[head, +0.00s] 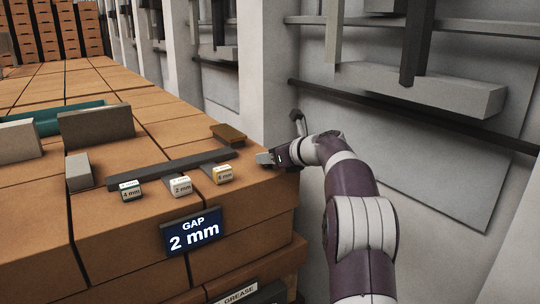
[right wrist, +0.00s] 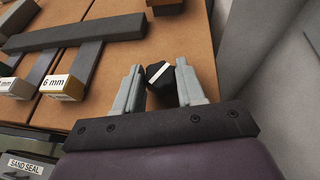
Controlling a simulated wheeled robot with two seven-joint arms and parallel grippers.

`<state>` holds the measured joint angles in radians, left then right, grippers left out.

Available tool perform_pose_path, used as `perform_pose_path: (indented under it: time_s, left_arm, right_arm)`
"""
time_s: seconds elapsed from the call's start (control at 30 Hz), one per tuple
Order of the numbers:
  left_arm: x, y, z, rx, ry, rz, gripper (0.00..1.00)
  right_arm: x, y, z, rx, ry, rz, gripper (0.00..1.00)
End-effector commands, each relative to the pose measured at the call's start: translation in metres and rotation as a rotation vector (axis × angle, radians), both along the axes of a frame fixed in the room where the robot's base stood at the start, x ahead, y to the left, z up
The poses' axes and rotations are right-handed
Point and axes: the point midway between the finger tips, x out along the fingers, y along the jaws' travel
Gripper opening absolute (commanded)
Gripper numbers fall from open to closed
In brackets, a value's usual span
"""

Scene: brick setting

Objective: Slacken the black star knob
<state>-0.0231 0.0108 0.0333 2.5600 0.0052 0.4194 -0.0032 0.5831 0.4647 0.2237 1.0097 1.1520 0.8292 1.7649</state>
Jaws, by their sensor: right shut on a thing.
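The black star knob (right wrist: 158,74), a dark faceted piece with a white stripe across its top, sits between the fingers of my right gripper (right wrist: 160,84) in the right wrist view. The gripper is shut on it. In the head view my right gripper (head: 268,158) is at the right edge of the brick top, and the knob cannot be made out there. My left gripper is not in view.
A dark bar (head: 170,168) lies on the bricks left of the gripper, with labelled 4 mm (head: 131,191), 2 mm (head: 181,186) and 6 mm (head: 223,174) blocks before it. A sign (head: 192,231) reads "GAP 2 mm". A pale wall (head: 270,70) stands close behind.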

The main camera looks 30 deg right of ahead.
Motion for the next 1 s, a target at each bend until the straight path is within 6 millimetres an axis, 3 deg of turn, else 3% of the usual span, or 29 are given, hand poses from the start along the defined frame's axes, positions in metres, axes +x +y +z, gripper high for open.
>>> perform_pose_path:
  time_s: [0.27,0.3,0.33,0.37,0.8,1.0]
  left_arm:
    - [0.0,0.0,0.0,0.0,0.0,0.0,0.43]
    - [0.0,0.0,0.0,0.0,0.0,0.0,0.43]
    - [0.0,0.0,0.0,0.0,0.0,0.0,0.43]
    - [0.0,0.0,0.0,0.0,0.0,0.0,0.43]
    - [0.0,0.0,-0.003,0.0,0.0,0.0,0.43]
    - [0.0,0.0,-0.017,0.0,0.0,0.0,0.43]
  right_arm:
    - [0.0,0.0,0.001,0.001,-0.002,-0.001,0.09]
    - [0.0,0.0,0.001,0.001,-0.002,-0.001,0.52]
    - [0.0,0.0,0.001,0.001,-0.002,-0.001,0.62]
    - [0.0,0.0,0.001,0.001,-0.002,-0.001,0.64]
    - [0.0,0.001,-0.001,0.0,-0.001,-0.013,0.64]
    - [-0.001,0.006,-0.002,-0.003,-0.002,-0.206,0.64]
